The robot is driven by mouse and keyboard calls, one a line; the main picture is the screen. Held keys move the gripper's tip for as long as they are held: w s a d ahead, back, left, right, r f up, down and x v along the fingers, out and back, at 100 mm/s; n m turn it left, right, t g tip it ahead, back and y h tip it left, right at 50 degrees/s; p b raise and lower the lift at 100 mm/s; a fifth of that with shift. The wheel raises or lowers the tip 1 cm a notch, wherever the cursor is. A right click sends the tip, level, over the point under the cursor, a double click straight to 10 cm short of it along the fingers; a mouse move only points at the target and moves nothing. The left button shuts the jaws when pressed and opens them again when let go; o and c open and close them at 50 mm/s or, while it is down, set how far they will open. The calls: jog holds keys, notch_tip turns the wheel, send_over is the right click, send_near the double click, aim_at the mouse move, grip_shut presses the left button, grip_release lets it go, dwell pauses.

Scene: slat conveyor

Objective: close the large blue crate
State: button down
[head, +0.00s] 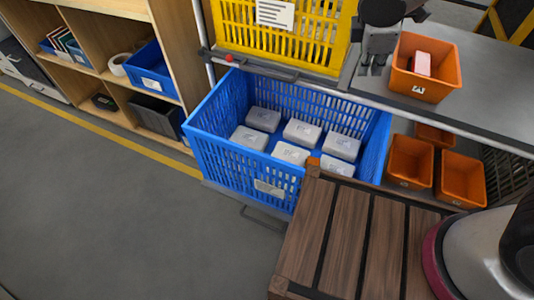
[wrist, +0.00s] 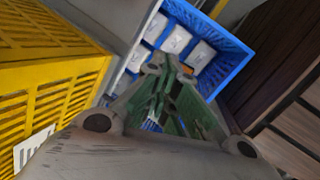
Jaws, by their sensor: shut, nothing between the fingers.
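The large blue crate (head: 240,170) is slid out from under the grey counter and open at the top, with several white boxes (head: 303,131) inside. A dark handle bar (head: 265,217) sticks out low at its front. In the wrist view the crate (wrist: 232,50) shows beyond my fingers, which hide part of it. My gripper (head: 372,70) is above the counter, between the yellow crate and an orange bin, behind the crate's back right. It also shows in the wrist view (wrist: 170,68), shut and empty, apart from the crate.
A yellow crate (head: 285,50) stands on the counter (head: 470,85), beside an orange bin (head: 425,85) holding a pink block. More orange bins (head: 410,160) sit below. A brown slatted wooden crate (head: 340,225) stands close at the blue crate's front right. Shelves (head: 110,90) stand left; floor in front left is clear.

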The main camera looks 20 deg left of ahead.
jog(key=s+a+f+n, duration=0.8)
jog(key=s+a+f, duration=0.25)
jog(key=a, duration=0.35)
jog(key=s+a+f+n+y, duration=0.1)
jog(key=s+a+f+n, duration=0.15)
jog(key=s+f, duration=0.35)
jog(key=s+a+f+n, duration=0.2)
jog(key=s+f+n, duration=0.2)
jog(key=s, duration=0.4)
jog(key=w+f, duration=0.7)
jog(key=f, duration=0.1)
jog(key=shift+w+f+t, duration=0.15)
jog(key=shift+f+t, duration=0.15)
jog(key=shift+d, duration=0.1)
jog(key=w+d, duration=0.1)
jog(key=w, duration=1.9)
jog(key=shift+d, duration=0.25)
jog(key=shift+n, duration=0.25)
